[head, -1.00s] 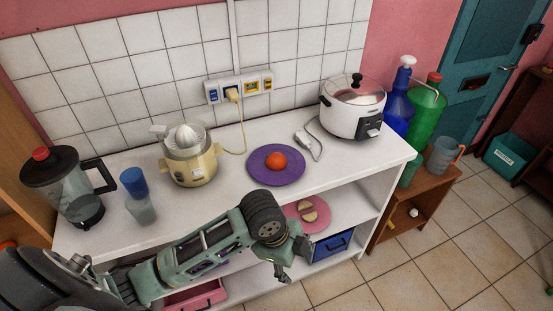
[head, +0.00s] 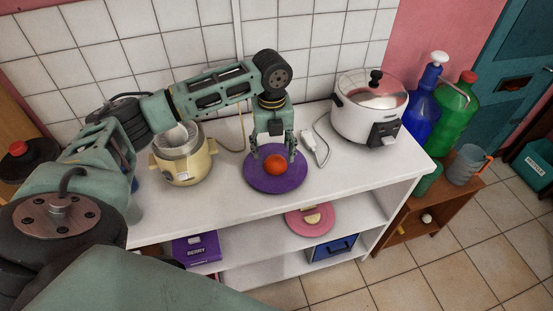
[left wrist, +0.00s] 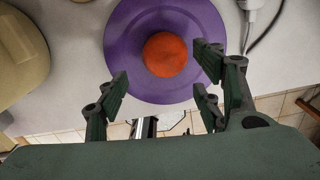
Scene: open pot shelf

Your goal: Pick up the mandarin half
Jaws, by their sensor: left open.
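The mandarin half (head: 275,165), orange and rounded on top, sits on a purple plate (head: 262,184) on the white counter. In the left wrist view the mandarin half (left wrist: 165,54) lies near the middle of the purple plate (left wrist: 125,62). My left gripper (head: 275,153) is open and points down over the plate, its fingers to either side of the mandarin half in the head view. In the left wrist view the fingers (left wrist: 163,82) are spread and empty, with the mandarin half beyond them. My right gripper is not in view.
A cream juicer (head: 186,168) stands left of the plate. A white cable device (head: 309,141) and a white rice cooker (head: 362,120) stand right. A pink plate (head: 296,224) with a pale piece (head: 312,218) is on the shelf below. The counter's front strip is clear.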

